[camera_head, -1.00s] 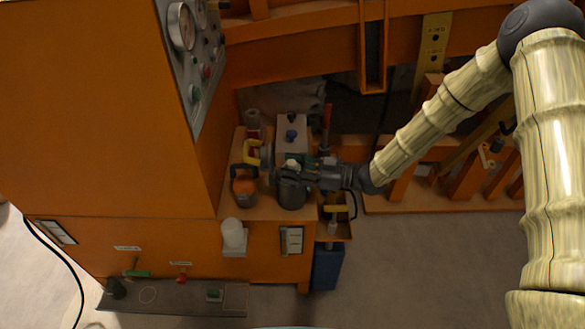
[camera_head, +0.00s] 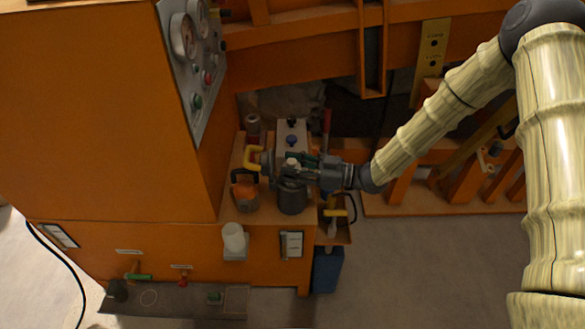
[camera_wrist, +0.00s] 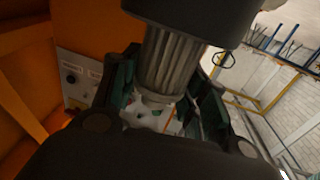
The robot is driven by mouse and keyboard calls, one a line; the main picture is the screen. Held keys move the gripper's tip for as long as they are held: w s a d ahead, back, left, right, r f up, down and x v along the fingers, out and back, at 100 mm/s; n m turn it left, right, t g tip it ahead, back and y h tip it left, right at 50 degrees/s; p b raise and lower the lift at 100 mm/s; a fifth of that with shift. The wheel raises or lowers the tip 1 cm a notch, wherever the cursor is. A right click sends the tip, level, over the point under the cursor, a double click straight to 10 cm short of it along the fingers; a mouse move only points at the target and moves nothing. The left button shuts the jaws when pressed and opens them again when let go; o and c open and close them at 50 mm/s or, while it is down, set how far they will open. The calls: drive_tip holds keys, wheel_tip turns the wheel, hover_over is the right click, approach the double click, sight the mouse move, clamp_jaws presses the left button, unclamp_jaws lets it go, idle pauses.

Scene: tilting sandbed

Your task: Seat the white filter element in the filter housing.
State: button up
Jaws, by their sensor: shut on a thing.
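The filter element (camera_wrist: 172,62) is a pleated, shaded cylinder with a white cap, between my gripper's fingers in the wrist view. My gripper (camera_head: 291,165) is shut on it. The head view shows a small white top at the fingers; the rest of the element is hidden there. The dark round filter housing (camera_head: 292,199) stands on the orange ledge directly under my gripper. In the wrist view, a dark rounded body (camera_wrist: 195,15), apparently the housing, covers the element's far end. I cannot tell how far the element is inside it.
An orange-brown pot (camera_head: 245,195) with a black handle stands left of the housing. A white jar (camera_head: 233,237) sits on a front bracket. The gauge panel (camera_head: 192,75) rises at left. Floor at lower right is clear.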

drive_tip(key=shift+r+p, duration=0.5)
drive_tip(key=shift+r, duration=0.5)
drive_tip(key=shift+f+b, duration=1.3)
drive_tip(key=shift+f, duration=1.1)
idle(1.5)
drive_tip(key=o, duration=1.1)
drive_tip(key=shift+o, duration=0.2)
drive_tip(key=shift+d, duration=0.1)
drive_tip(key=s+d, duration=0.2)
drive_tip(key=d, duration=0.9)
drive_tip(key=shift+s+d, duration=0.15)
drive_tip(key=shift+d, duration=0.15)
drive_tip(key=shift+r, duration=0.1)
